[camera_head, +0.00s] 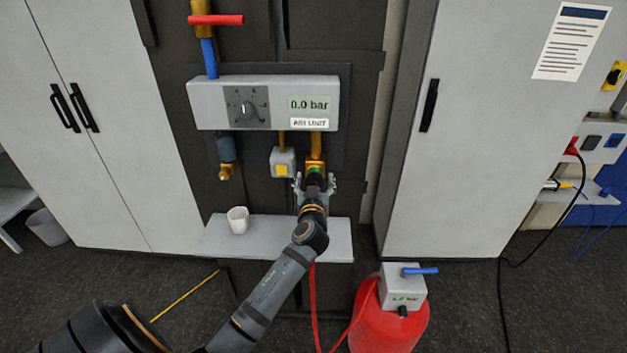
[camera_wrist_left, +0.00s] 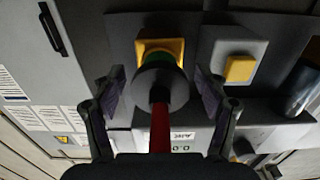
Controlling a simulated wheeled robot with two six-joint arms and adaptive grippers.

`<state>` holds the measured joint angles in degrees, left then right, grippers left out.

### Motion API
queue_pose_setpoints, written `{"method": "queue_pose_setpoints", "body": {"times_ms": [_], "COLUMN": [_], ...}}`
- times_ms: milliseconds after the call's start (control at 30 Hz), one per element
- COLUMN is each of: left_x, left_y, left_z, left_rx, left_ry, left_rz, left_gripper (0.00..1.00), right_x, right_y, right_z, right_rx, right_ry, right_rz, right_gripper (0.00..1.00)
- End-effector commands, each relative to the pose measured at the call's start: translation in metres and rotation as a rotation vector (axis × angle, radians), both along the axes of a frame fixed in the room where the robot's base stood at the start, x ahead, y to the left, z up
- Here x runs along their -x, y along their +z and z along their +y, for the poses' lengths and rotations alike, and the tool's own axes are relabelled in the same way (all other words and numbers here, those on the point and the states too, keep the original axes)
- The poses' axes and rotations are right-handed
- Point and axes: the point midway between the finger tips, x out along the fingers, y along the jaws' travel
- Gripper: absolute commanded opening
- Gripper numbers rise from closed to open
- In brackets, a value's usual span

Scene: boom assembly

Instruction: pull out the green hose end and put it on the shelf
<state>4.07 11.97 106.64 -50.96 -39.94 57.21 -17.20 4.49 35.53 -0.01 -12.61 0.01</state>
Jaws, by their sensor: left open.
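The green hose end (camera_head: 315,170) sits at the brass outlet (camera_head: 316,147) below the grey air unit. In the left wrist view the hose end (camera_wrist_left: 160,86) shows a dark grey collar, with a green ring (camera_wrist_left: 156,57) behind it against the yellow-brass outlet. A red hose (camera_wrist_left: 160,130) runs from it toward the camera. My left gripper (camera_head: 315,184) is open at the hose end, its fingers on either side of it; in the wrist view the fingers (camera_wrist_left: 160,92) stand apart from the collar. The grey shelf (camera_head: 335,240) is below. My right gripper is not in view.
A white cup (camera_head: 238,220) stands on the shelf's left part. A capped pipe (camera_head: 226,160) and a box with a yellow button (camera_head: 282,163) are left of the outlet. A red tank (camera_head: 390,325) stands at lower right. The shelf's middle is bare.

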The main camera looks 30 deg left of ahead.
Motion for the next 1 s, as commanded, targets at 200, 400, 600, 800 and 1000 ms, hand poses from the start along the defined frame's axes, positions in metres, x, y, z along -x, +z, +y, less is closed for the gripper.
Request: {"method": "queue_pose_setpoints", "body": {"times_ms": [200,400,600,800,1000], "left_x": [0.0000,-0.0001,-0.0001,-0.0001,-0.0001], "left_y": [-0.0002,-0.0008,0.0003,0.0002,0.0001], "left_z": [0.0000,-0.0001,-0.0001,-0.0001,-0.0001], "left_rx": [0.000,0.000,-0.001,-0.001,0.000], "left_ry": [0.000,0.000,0.000,0.000,0.000], "left_rz": [0.000,-0.002,-0.001,-0.001,0.000], "left_gripper": [0.74,0.74,0.74,0.55,0.27], "right_x": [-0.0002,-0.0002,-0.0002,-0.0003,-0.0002], "right_y": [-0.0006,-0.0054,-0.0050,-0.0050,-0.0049], "right_z": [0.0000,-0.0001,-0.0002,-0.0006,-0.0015], "right_rx": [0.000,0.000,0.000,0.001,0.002], "right_ry": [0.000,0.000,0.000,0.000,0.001], "right_rz": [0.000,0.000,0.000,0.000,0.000], "right_gripper": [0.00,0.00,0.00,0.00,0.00]}}
